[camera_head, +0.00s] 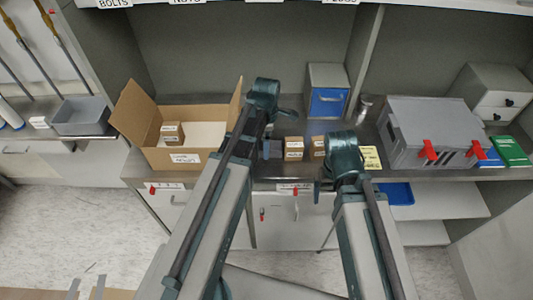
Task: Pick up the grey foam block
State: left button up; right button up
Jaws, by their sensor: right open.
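A small grey block (273,149), which looks like the foam block, stands on the counter just right of my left arm. Part of it may be hidden by that arm. My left gripper (286,114) is mostly hidden beyond the end of its arm, above and behind the block, and its jaws do not show clearly. My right gripper (320,189) is open, in front of the counter edge, below and to the right of the block and apart from it. Nothing shows between its fingers.
Small cardboard boxes (293,148) stand right of the block. An open carton (185,160) holding small boxes is at the left. A grey crate (405,128) with red latches and a blue-fronted bin (327,100) are to the right.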

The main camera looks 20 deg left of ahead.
pick_arm(q)
notch_tip(320, 180, down, 2)
jog(key=shift+b, duration=0.5)
jog(key=shift+r, duration=0.1)
jog(key=c, duration=1.4)
jog(key=shift+r, duration=0.1)
